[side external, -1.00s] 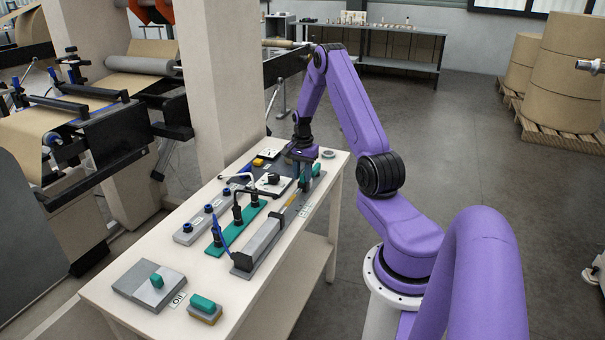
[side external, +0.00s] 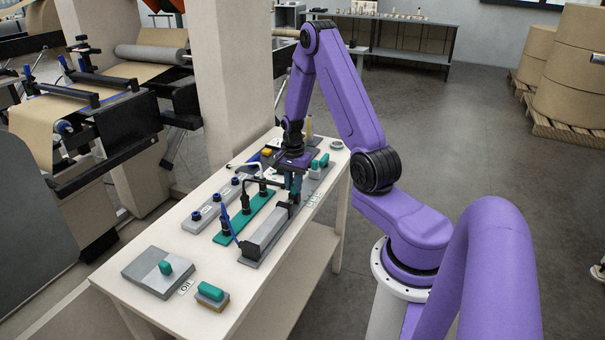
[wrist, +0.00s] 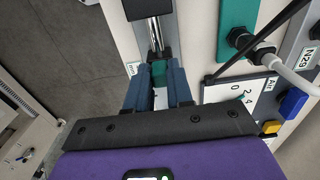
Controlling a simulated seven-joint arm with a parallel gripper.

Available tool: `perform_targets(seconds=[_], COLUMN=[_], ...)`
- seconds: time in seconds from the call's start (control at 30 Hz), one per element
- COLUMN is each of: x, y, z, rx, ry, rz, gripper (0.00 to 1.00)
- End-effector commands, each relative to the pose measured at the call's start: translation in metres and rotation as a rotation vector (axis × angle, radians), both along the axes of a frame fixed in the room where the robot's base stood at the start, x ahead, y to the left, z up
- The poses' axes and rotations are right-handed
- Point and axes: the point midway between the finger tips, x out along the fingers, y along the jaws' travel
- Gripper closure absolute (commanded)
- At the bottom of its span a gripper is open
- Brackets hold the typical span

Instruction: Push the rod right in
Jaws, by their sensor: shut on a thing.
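My gripper (wrist: 160,77) is shut on the teal block, one blue finger on each side. In the side view the long grey body (side external: 265,233) lies along the table's right side. My gripper (side external: 291,197) points down at its far end and hides the rod and teal block there.
A teal rack (side external: 245,217) with black-topped fittings and a bent black bar stands close to the left. A teal-topped block (side external: 319,161) stands beyond my gripper. The table's near right edge (side external: 283,280) is clear.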

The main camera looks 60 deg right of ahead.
Motion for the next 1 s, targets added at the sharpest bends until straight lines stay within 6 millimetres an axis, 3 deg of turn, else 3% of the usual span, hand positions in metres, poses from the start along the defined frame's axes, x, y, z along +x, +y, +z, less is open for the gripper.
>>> perform_targets(seconds=[0.2, 0.67, 0.7, 0.73, 1.0], x=[0.000, 0.000, 0.000, 0.000, 0.000], y=[0.029, 0.038, 0.038, 0.038, 0.035], z=[0.001, 0.000, 0.000, 0.000, 0.000], rx=[0.001, 0.004, 0.005, 0.004, 0.001], ry=[0.001, 0.005, 0.006, 0.005, 0.002], rz=[0.002, 0.001, 0.002, 0.002, 0.000], gripper=[1.00, 1.00, 0.66, 0.56, 0.53])
